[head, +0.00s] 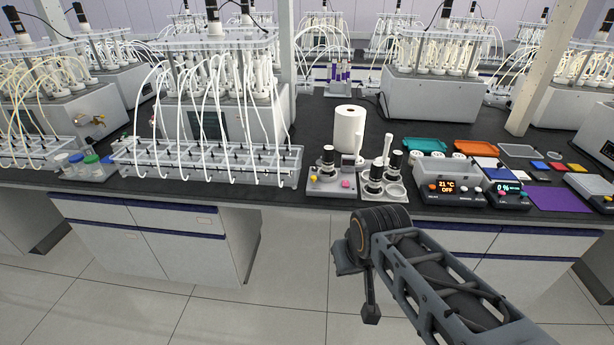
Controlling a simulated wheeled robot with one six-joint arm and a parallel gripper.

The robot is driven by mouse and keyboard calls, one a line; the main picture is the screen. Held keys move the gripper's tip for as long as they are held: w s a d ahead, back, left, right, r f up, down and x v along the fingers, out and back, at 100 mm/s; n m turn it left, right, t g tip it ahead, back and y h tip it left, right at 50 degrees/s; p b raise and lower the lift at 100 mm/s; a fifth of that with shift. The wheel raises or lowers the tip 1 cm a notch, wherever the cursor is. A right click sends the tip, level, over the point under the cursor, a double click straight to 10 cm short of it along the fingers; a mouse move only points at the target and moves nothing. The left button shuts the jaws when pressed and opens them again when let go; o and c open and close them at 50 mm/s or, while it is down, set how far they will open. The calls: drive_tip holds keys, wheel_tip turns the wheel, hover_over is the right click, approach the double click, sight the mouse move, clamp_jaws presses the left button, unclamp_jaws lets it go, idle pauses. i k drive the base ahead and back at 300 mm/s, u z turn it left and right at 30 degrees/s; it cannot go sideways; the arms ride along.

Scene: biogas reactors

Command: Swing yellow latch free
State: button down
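A small yellow piece (313,178) sits on the front left of a grey device (330,188) near the bench's front edge. It is too small to tell whether it is the latch or how it is set. A pink knob (346,183) is on the same device, to its right. My arm reaches up from the lower right, in front of and below the bench edge. A dark part hangs under its near joint, and I cannot tell if it belongs to my gripper. No fingertips show clearly, and nothing of mine touches the yellow piece.
A holder with black-topped parts (384,183) stands right of the device, a white paper roll (349,130) behind it. A clear tube rack (210,165) is on the left. Control boxes with displays (447,190) and a purple mat (557,198) are on the right. The floor in front is clear.

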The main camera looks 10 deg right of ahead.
sight(313, 178)
drive_tip(key=u, duration=0.5)
drive_tip(key=i, duration=1.1)
drive_tip(key=z, duration=0.7)
